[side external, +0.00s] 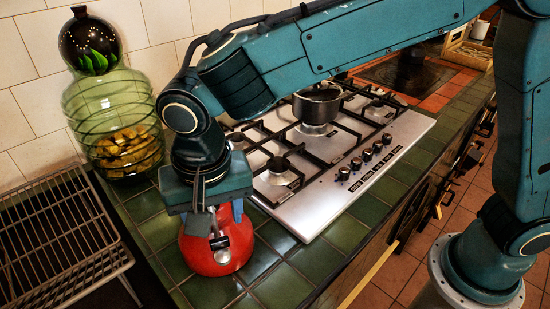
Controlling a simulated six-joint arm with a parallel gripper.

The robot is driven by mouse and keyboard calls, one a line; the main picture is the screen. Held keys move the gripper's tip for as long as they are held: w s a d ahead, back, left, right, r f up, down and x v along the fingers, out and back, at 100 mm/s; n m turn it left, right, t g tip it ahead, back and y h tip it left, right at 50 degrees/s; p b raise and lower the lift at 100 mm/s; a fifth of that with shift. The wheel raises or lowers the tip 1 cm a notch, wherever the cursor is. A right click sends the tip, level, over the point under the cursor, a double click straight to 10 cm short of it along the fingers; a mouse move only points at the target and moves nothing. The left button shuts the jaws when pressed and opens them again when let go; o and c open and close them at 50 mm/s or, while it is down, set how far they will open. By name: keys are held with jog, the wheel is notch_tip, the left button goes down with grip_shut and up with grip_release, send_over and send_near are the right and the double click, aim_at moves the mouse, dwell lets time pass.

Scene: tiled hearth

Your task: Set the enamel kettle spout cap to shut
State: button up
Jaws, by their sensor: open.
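The red enamel kettle (236,256) stands on the green tiled counter at the front, left of the hob. My gripper (218,222) is directly above it, pointing down, with its fingers open around the kettle's top. The fingers overlap the kettle in this view, so I cannot tell whether they touch it. A small metallic and dark part (219,243) shows on the kettle's near side below the fingers. I cannot tell for certain whether this is the spout cap or whether it is open or shut. My gripper hides the kettle's top and handle.
A steel gas hob (312,215) with black grates and a dark pot (317,104) lies to the right. A large green glass jar (112,115) stands behind left. A wire rack (60,235) is at the left. Green tiles (283,284) are clear right of the kettle.

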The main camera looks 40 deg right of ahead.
notch_tip(320, 180, up, 7)
jog(key=shift+s+a, duration=0.2)
jog(key=shift+s, duration=0.25)
jog(key=shift+r, duration=0.1)
jog(key=s+d+r+n+t+y, duration=0.1)
jog(key=s+d+r, duration=0.15)
jog(key=d, duration=0.85)
jog(key=s+d+r+n+t, duration=0.1)
jog(key=d+r, duration=0.2)
jog(key=d, duration=0.7)
jog(key=s+d+f+n+t, duration=0.2)
jog(key=s+d+f, duration=0.1)
jog(key=s+d, duration=0.8)
jog(key=shift+s+d+f+n, duration=0.15)
jog(key=shift+s+f+n, duration=0.2)
jog(key=shift+s, duration=0.1)
